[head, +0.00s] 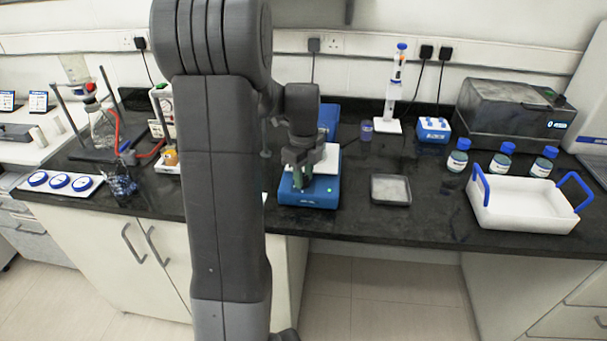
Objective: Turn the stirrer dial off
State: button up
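A blue stirrer (325,196) with a white top plate (326,160) stands near the front edge of the black bench, just right of my arm's column. A small green light shows on its front. My gripper (300,180) points down over the left front part of the stirrer. Greenish parts show at its fingertips, small and dark. I cannot tell whether the fingers are open or shut, or whether they touch the stirrer. The dial cannot be made out; my gripper covers part of the front where it may be.
A grey tray (391,189) lies right of the stirrer. A white tray with blue handles (525,207), several blue-capped bottles (502,161) and a dark machine (510,115) stand farther right. A pipette stand (388,126) is behind. Glassware on a stand (103,128) is at left.

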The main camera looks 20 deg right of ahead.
jog(key=c, duration=0.3)
